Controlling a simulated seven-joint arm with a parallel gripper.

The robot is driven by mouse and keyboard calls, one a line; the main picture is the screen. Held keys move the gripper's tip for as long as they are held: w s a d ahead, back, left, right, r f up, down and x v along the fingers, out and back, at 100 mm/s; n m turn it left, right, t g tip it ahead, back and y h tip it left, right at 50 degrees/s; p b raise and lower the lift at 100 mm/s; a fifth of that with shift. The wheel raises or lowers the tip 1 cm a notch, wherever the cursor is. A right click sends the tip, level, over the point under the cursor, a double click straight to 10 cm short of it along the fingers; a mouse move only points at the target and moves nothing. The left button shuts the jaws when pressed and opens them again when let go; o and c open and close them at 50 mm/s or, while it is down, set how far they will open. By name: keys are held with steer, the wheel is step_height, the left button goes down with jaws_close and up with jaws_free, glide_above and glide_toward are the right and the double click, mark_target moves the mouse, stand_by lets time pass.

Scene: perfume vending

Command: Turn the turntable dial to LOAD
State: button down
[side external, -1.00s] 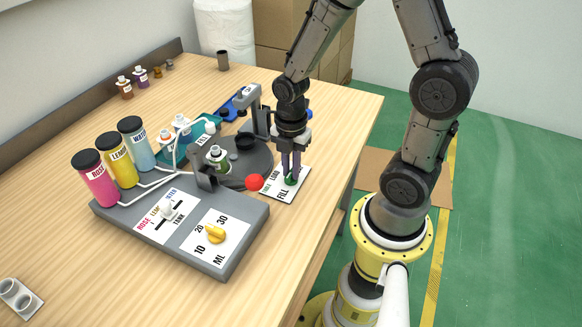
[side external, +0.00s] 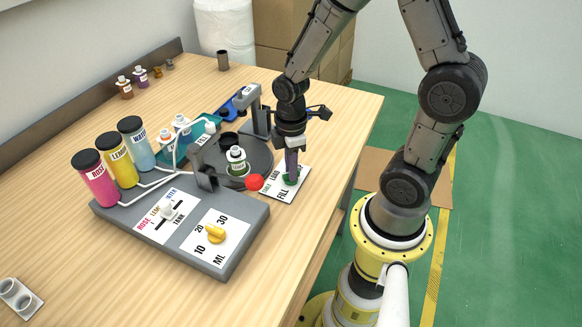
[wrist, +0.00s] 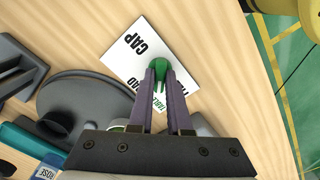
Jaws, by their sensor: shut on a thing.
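The green dial (side external: 288,182) sits on a white label card (side external: 300,190) at the table's right side, beside the dark grey turntable (side external: 262,165). It also shows in the wrist view (wrist: 160,65). LOAD and FILL are readable on the card, and CAP shows in the wrist view. My gripper (side external: 291,180) points down and is shut on the dial, with a finger on each side in the wrist view (wrist: 158,72). The fingers hide part of the dial, and I cannot tell which word it points to. A green-labelled bottle (side external: 237,158) and a black cup (side external: 228,139) stand on the turntable.
A red ball-shaped knob (side external: 255,182) is close to the card's left. The grey dispenser box (side external: 180,225) has a yellow dial (side external: 215,233) and coloured bottles behind it. A grey post (side external: 258,115) stands behind the turntable. The table's right edge is near.

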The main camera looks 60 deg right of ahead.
steer(key=m, duration=0.4)
steer(key=shift+m, duration=0.3)
steer(key=shift+r+m, duration=0.1)
steer(key=shift+m, duration=1.9)
steer(key=c, duration=0.9)
jaws_free()
steer(key=shift+o, duration=0.2)
step_height(320, 180, up, 14)
